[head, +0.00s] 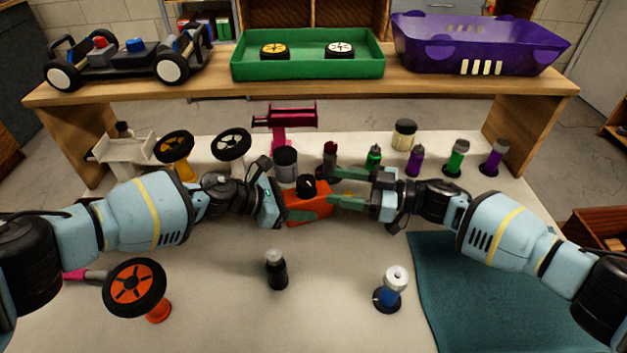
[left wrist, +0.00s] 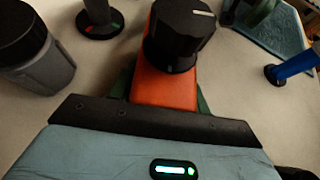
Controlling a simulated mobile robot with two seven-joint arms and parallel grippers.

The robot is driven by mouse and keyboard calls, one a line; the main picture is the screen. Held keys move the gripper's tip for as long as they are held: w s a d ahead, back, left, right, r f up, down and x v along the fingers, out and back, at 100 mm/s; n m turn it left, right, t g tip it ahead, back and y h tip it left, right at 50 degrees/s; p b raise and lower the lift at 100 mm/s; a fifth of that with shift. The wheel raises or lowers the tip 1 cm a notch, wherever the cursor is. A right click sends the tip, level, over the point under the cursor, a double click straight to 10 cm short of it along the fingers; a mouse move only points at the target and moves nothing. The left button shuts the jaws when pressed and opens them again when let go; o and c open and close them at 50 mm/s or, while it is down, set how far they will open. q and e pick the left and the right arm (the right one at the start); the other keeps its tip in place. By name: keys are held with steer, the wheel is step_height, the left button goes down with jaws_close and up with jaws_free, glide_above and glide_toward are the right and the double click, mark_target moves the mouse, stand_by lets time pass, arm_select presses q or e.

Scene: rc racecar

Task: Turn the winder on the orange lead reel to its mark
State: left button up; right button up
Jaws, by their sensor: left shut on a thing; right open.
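The orange lead reel (head: 318,208) is an orange block near the middle of the table, with a black round winder (head: 307,187) on top. In the left wrist view the winder (left wrist: 180,38) shows a white line on its top, towards the upper right. No separate mark on the orange body (left wrist: 165,92) can be made out. My left gripper (head: 284,204) is shut on the orange body from the left, its green fingers partly hidden. My right gripper (head: 338,188) is open, its two green fingers apart just right of the winder.
Behind stand a dark grey canister (head: 285,165) and several coloured bottles. An orange-black wheel on a stand (head: 135,288), a black bottle (head: 277,270) and a blue one (head: 391,290) stand in front. A teal mat (head: 470,300) lies front right; a wooden shelf (head: 310,90) spans the back.

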mark_target(314, 184)
steer(key=x, duration=0.6)
steer(key=shift+w+a, duration=0.1)
steer(key=shift+a, duration=0.1)
steer(key=c, duration=1)
steer(key=shift+s+a+m+t+h, duration=0.1)
steer(key=shift+s+m+t+h, duration=0.1)
steer(key=shift+m+t+h, duration=0.65)
steer(key=shift+s+a+m+t+h, duration=0.15)
steer(key=shift+m+t+h, duration=0.2)
steer(key=shift+m+t, duration=1)
steer(key=shift+t+h, duration=0.5)
steer(key=shift+t, duration=0.7)
steer(key=shift+d, duration=0.1)
steer(key=o, duration=1)
steer(key=shift+d, duration=0.1)
